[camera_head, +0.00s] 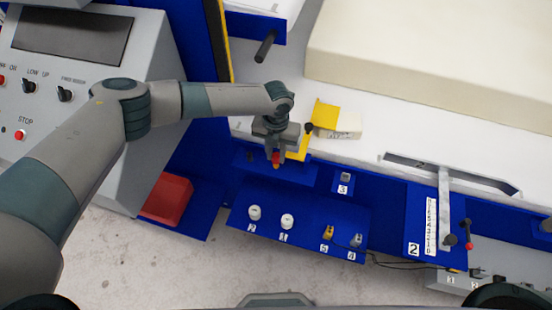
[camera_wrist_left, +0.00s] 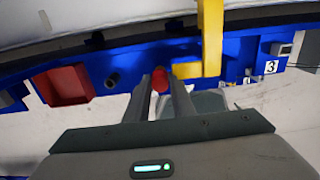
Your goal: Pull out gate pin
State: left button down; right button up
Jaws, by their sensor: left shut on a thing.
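The gate pin has a red head (camera_head: 276,158) and stands at the yellow gate bracket (camera_head: 299,147) on the blue machine frame. My left gripper (camera_head: 273,154) reaches down over the pin and is shut on its red head. In the left wrist view the red head (camera_wrist_left: 159,80) sits between the two fingertips (camera_wrist_left: 161,86), just left of the yellow bracket (camera_wrist_left: 210,45). The pin's shaft is hidden, so I cannot tell how deep it sits. My right gripper is not in view.
A blue panel (camera_head: 300,250) below carries white knobs and small switches. A red tray (camera_head: 167,198) lies to the left beside the grey control console (camera_head: 150,110). A large cream foam block (camera_head: 440,60) lies on the white table. A lever with a scale (camera_head: 444,210) is at right.

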aim_at(276, 155)
pick_arm(q)
jog(key=shift+r+p, duration=1.15)
jog(key=shift+r, duration=0.75)
dwell(1.4)
jog(key=shift+r+p, duration=1.45)
jog(key=shift+r, duration=0.9)
